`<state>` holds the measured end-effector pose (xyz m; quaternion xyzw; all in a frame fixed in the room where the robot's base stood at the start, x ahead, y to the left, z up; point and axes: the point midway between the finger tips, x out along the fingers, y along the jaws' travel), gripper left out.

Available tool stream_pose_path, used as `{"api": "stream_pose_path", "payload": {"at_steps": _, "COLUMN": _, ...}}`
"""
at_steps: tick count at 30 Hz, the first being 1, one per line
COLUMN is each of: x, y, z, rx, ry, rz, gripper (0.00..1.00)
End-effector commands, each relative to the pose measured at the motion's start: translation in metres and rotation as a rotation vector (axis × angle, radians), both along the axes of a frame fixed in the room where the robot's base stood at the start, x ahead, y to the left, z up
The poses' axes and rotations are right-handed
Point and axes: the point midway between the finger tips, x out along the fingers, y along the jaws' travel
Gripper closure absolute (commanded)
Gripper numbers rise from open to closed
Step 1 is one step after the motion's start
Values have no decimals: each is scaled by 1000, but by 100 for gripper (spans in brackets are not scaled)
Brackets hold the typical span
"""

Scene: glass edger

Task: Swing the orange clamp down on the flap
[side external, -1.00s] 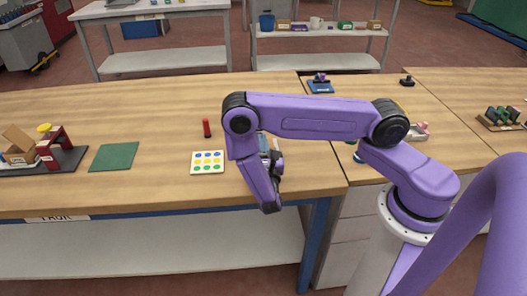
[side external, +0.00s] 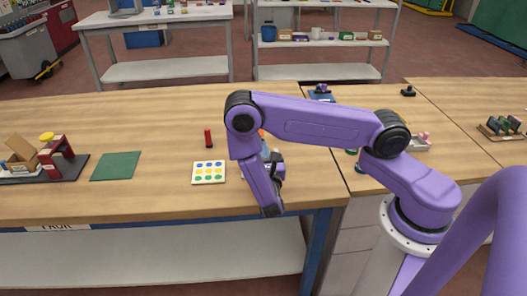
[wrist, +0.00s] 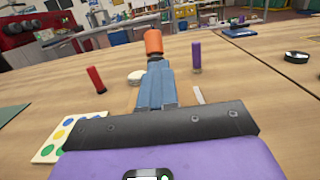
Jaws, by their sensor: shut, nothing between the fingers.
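On the left of the side external view, a dark base (side external: 68,169) carries an open tan cardboard box with a raised flap (side external: 20,147). Beside the box stands a red upright part (side external: 57,152) with a yellow knob (side external: 46,136); it looks like the clamp, though red rather than clearly orange. My gripper (wrist: 154,75) is shut and empty in the wrist view, far to the right of this fixture.
A red cylinder (side external: 208,138) stands left of my gripper, near a white board with coloured dots (side external: 209,172). A green mat (side external: 115,166) lies between board and fixture. A purple cylinder (wrist: 196,56) stands right of the fingers. Bare tabletop lies behind the mat.

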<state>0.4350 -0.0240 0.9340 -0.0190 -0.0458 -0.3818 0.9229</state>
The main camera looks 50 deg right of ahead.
Motion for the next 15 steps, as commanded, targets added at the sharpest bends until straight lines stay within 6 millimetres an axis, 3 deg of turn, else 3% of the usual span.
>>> {"api": "stream_pose_path", "payload": {"at_steps": 15, "x": 7, "y": -8, "z": 24, "rx": 137, "ry": 134, "rz": -3, "gripper": 100}}
